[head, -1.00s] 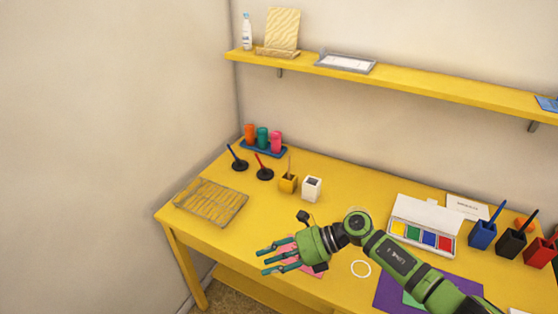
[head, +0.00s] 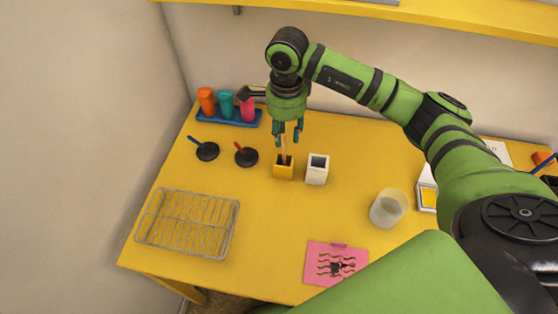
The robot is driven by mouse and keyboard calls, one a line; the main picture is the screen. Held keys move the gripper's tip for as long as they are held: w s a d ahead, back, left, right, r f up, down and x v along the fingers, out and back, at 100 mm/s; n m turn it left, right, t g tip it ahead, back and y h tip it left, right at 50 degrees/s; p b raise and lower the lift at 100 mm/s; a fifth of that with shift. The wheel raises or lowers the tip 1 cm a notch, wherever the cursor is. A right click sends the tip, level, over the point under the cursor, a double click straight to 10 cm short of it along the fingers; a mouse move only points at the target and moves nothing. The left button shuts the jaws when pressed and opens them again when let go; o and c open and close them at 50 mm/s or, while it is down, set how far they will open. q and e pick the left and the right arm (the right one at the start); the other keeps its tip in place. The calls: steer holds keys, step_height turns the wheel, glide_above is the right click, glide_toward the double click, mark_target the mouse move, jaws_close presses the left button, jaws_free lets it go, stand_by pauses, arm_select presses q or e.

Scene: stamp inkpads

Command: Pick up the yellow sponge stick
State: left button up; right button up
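The yellow sponge stick (head: 284,149) is a thin light-brown stick standing upright in a small yellow square holder (head: 283,172) on the table. Its lower end is hidden inside the holder. My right gripper (head: 288,136) points down directly above the holder. Its teal fingers are spread apart, with the stick's top between or just behind them; I cannot tell which. The fingers do not appear closed on it. My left gripper is not in view.
A white square holder (head: 317,169) stands just right of the yellow one. Red-handled (head: 246,156) and blue-handled (head: 207,151) black-based tools stand left. A blue rack (head: 228,120) holds coloured bottles behind. A wire rack (head: 188,223), pink card (head: 334,264) and translucent cup (head: 388,208) lie nearer.

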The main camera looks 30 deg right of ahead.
mark_target(284, 151)
step_height(284, 151, down, 2)
steer(key=shift+s+f+p, duration=0.1)
steer(key=shift+f+p, duration=0.05)
steer(key=shift+p, duration=0.45)
step_height(284, 151, down, 4)
steer(key=shift+a+r+p, duration=0.1)
steer(key=shift+r+p, duration=0.05)
steer(key=shift+p, duration=0.65)
steer(key=shift+f, duration=0.65)
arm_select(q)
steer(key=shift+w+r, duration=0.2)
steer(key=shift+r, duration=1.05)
arm_select(e)
steer(key=shift+w+f, duration=0.1)
steer(key=shift+w, duration=0.1)
steer(key=c, duration=0.6)
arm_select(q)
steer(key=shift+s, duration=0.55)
arm_select(e)
jaws_close()
